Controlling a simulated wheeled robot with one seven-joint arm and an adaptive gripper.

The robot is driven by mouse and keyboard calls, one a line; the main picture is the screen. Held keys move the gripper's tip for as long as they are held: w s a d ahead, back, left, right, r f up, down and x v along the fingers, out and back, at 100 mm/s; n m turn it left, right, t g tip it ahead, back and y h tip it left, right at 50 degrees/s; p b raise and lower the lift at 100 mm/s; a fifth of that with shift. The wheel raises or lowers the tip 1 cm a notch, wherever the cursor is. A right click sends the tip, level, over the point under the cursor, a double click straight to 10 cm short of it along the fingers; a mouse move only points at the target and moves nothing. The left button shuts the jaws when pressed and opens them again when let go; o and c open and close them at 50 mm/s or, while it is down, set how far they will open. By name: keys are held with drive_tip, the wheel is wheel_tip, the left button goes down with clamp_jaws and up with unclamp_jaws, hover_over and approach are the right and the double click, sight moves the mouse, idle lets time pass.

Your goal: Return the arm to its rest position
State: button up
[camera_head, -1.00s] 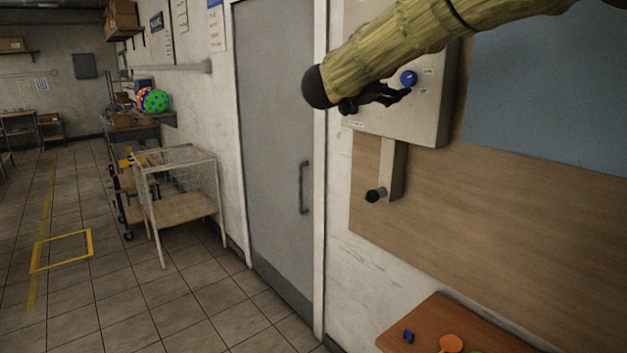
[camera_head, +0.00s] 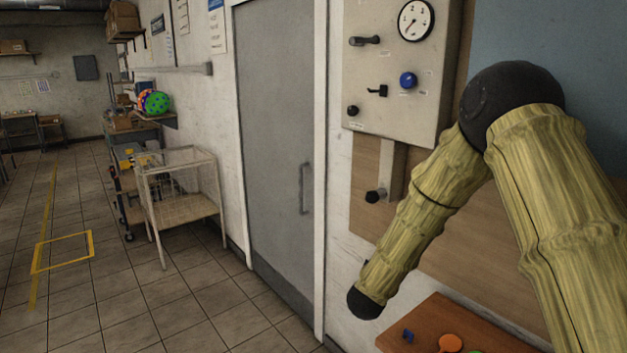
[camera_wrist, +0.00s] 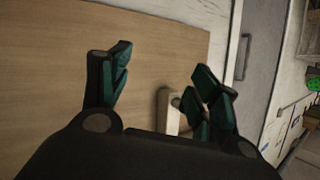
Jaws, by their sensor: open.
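My arm is bent at a black joint on the right side of the head view. Its yellow-green, bamboo-like forearm slopes down to a black wrist joint above the small brown table (camera_head: 455,318). My gripper is not visible in the head view. In the wrist view my gripper (camera_wrist: 160,85) is open, with two dark green fingers wide apart and nothing between them. Behind the fingers is the wooden wall board (camera_wrist: 150,45).
A control panel (camera_head: 395,110) with a gauge (camera_head: 415,20), blue knob (camera_head: 408,80) and levers hangs on the wall. Below it is a nozzle (camera_head: 376,195). An orange paddle-shaped piece (camera_head: 451,342) lies on the table. A grey door (camera_head: 275,130) and wire cart (camera_head: 178,190) stand left; floor there is clear.

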drive_tip(key=s+d+f+n+g+y, duration=0.1)
drive_tip(key=s+f+n+g+y, duration=0.4)
drive_tip(key=s+f, duration=1.95)
drive_tip(key=s+d+f+n+g, duration=0.1)
drive_tip(key=s+f+g, duration=0.2)
drive_tip(key=s, duration=0.7)
drive_tip(key=s+f+g, duration=0.2)
drive_tip(key=s+f, duration=0.1)
drive_tip(key=s, duration=0.8)
drive_tip(key=s+d+f+n+g, duration=0.1)
drive_tip(key=s+f+g, duration=0.2)
drive_tip(key=s, duration=0.7)
wheel_tip(320, 180, down, 10)
drive_tip(key=b, duration=1)
drive_tip(key=shift+s+f, duration=0.15)
drive_tip(key=shift+d, duration=0.1)
